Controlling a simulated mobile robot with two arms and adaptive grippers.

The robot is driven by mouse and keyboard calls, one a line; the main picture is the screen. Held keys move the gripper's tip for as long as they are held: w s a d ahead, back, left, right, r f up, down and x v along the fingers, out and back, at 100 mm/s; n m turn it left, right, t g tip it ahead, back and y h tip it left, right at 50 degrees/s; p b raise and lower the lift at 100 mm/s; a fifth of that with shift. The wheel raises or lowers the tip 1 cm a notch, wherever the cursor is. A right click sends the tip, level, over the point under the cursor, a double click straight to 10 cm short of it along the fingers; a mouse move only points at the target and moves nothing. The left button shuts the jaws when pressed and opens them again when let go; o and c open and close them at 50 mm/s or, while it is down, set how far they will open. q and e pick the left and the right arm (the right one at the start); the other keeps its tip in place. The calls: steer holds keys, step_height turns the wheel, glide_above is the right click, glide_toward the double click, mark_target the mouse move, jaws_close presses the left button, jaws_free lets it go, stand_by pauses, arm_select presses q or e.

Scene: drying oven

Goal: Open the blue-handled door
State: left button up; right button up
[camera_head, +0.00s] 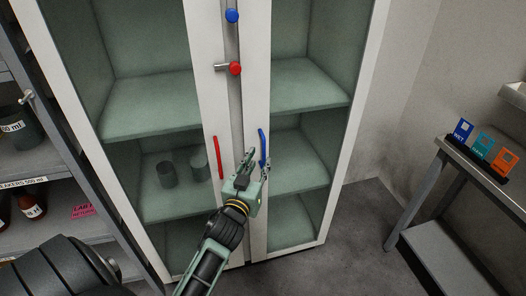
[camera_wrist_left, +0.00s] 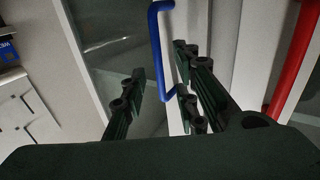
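The blue handle (camera_head: 263,148) is a vertical bar on the right-hand glass door (camera_head: 288,150) of a white cabinet. That door looks shut. My left gripper (camera_head: 257,161) is open at the lower part of this handle. In the left wrist view, the blue handle (camera_wrist_left: 157,50) shows between the two spread fingers, closer to the right finger; I cannot tell whether they touch. A red handle (camera_head: 218,158) is on the left-hand door, and it also shows in the left wrist view (camera_wrist_left: 295,65). My right gripper is not in view.
A blue-knobbed latch (camera_head: 232,16) and a red-knobbed latch (camera_head: 235,68) sit higher on the door frames. A shelf rack (camera_head: 30,160) stands at left. A side table (camera_head: 470,165) with colored holders stands at right. The floor (camera_head: 350,225) between cabinet and table is clear.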

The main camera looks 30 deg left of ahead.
mark_target(264, 156)
arm_select(q)
steer(key=x, duration=0.4)
steer(key=shift+w+f, duration=0.1)
steer(key=shift+w, duration=0.35)
jaws_close()
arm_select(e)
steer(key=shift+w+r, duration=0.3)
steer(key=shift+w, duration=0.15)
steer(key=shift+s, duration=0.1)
